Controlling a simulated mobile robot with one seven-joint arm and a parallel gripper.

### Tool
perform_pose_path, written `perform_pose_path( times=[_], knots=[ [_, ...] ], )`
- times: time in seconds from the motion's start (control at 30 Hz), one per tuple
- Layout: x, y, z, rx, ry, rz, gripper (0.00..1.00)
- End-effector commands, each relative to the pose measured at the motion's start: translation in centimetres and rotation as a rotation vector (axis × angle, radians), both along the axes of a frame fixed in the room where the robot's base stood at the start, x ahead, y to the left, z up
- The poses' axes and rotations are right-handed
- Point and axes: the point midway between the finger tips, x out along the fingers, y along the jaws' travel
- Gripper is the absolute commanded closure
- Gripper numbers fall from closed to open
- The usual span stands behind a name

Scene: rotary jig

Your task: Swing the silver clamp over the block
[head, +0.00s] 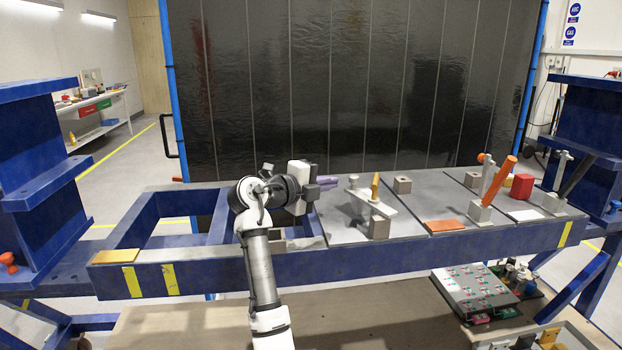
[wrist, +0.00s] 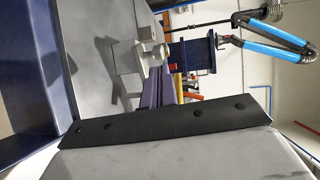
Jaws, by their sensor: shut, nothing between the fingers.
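The silver clamp (head: 364,198) is a flat bar with an upright gold pin (head: 375,186), on the grey plate of the blue bench. Its near right end sits above a grey block (head: 379,228); I cannot tell whether they touch. Another grey block (head: 402,185) stands behind and to the right, clear of the bar. My gripper (head: 334,181) has purple fingers, shut and empty, just left of the clamp and apart from it in the head view. In the wrist view the fingers (wrist: 158,82) point towards the pale clamp (wrist: 132,60); contact there is unclear.
An orange plate (head: 445,225) lies on the bench. Blue uprights (head: 40,150) flank it. Open frame gaps lie left of the grey plate.

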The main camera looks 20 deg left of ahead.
Motion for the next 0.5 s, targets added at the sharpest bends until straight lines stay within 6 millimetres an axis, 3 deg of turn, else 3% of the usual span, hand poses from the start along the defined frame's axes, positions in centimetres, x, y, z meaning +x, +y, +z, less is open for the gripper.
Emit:
perform_pose_path(
  times=[0.2, 0.5],
  knots=[
    [3.1, -1.5, -0.2, -0.002, 0.002, -0.002, 1.0],
    [4.2, -2.0, -0.7, 0.0, 0.0, 0.0, 1.0]
  ],
)
